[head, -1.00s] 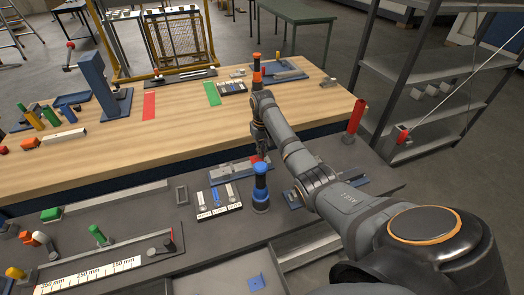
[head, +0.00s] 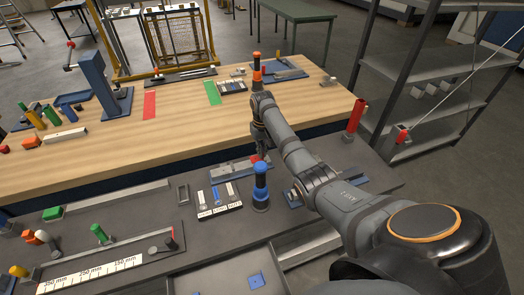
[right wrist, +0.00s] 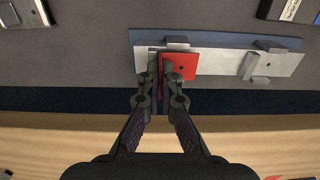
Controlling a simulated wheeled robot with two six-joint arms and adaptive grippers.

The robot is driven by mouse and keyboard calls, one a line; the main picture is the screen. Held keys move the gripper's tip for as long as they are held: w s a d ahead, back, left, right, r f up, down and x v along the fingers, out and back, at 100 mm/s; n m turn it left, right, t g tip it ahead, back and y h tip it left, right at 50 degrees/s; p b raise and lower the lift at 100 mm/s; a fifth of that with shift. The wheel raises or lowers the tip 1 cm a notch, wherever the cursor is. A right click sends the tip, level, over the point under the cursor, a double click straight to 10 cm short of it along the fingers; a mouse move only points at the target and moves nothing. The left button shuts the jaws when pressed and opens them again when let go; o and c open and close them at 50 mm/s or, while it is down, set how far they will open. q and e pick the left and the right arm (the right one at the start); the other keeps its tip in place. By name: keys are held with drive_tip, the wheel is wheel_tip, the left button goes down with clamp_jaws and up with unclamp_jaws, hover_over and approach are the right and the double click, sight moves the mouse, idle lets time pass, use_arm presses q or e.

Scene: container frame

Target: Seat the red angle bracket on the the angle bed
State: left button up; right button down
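The red angle bracket (right wrist: 184,65) shows in the right wrist view as a red plate with a small dark hole and a red flange between my fingers. My right gripper (right wrist: 160,70) appears closed on that flange. The plate lies over or against the silver strip of the angle bed (right wrist: 218,61), which has a blue-grey back edge and grey blocks; whether it is fully seated I cannot tell. In the head view, my right gripper (head: 262,152) points down at the right end of the bed (head: 232,170), and the bracket is mostly hidden. My left gripper is not in view.
A blue-topped post (head: 260,185) stands in front of the bed. A labelled tray (head: 218,200) sits to its left. The wooden table (head: 180,135) lies behind, across a dark gap. A red cylinder (head: 355,117) stands at the right.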

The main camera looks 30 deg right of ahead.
drive_tip(key=shift+f, duration=0.7)
drive_tip(key=c, duration=1.4)
unclamp_jaws()
drive_tip(key=shift+f, duration=0.1)
drive_tip(key=shift+c, duration=0.2)
drive_tip(key=o, duration=0.6)
wheel_tip(320, 180, up, 7)
drive_tip(key=p, duration=0.8)
